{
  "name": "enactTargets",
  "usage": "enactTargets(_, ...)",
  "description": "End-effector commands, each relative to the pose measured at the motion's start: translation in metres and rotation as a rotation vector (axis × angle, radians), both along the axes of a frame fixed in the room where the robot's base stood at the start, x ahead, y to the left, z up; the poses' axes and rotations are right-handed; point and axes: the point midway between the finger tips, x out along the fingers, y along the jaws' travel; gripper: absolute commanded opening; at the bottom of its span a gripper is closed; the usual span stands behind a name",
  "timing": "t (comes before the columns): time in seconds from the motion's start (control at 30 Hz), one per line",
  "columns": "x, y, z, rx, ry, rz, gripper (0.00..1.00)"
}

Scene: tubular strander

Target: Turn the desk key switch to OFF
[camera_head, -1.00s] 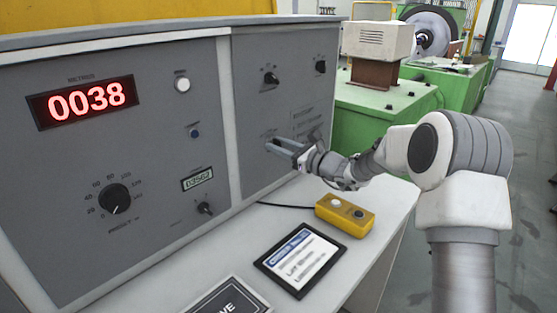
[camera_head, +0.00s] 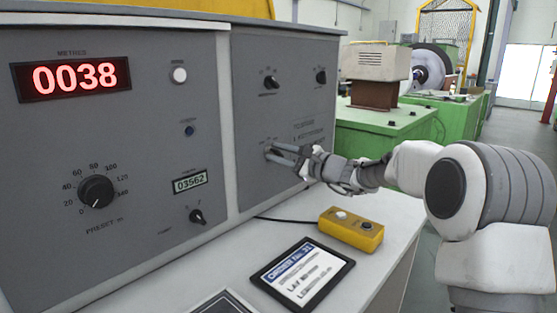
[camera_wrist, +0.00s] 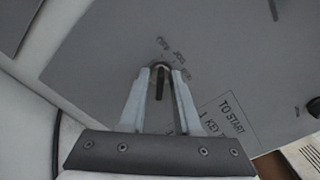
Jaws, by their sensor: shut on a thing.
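The desk key switch (camera_wrist: 159,80) shows in the wrist view as a round collar with a dark key bar, on the grey panel under small position lettering. Its bar lies nearly in line with my fingers. In the head view the switch (camera_head: 269,151) is mostly hidden behind my fingertips at the lower part of the right panel. My gripper (camera_head: 273,154) reaches the panel from the right, with a finger on each side of the key. In the wrist view my gripper (camera_wrist: 160,72) is shut on the key. Which position the key points to cannot be read clearly.
Other knobs (camera_head: 271,83) sit higher on the same panel. Below lie a yellow button box (camera_head: 350,232) and a tablet-like order card (camera_head: 302,273) on the white desk (camera_head: 395,213). Printed start instructions (camera_wrist: 232,118) are beside the switch. Green machinery stands behind.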

Motion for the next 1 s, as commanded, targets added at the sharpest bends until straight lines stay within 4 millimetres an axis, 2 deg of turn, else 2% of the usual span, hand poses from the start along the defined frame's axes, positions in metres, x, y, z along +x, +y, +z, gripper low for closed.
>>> enactTargets(0.4,0.0,0.0,0.0,-0.006,-0.005,0.0,0.0)
enactTargets(0.43,0.0,0.0,0.0,-0.006,-0.005,0.0,0.34)
enactTargets(0.47,0.0,0.0,0.0,-0.006,-0.005,0.0,0.39)
enactTargets(0.77,-0.001,-0.002,0.0,-0.005,-0.005,-0.001,0.4)
enactTargets(0.87,-0.005,-0.008,0.001,-0.005,-0.005,-0.001,0.4)
enactTargets(1.0,-0.019,-0.026,0.001,-0.006,-0.004,-0.004,0.4)
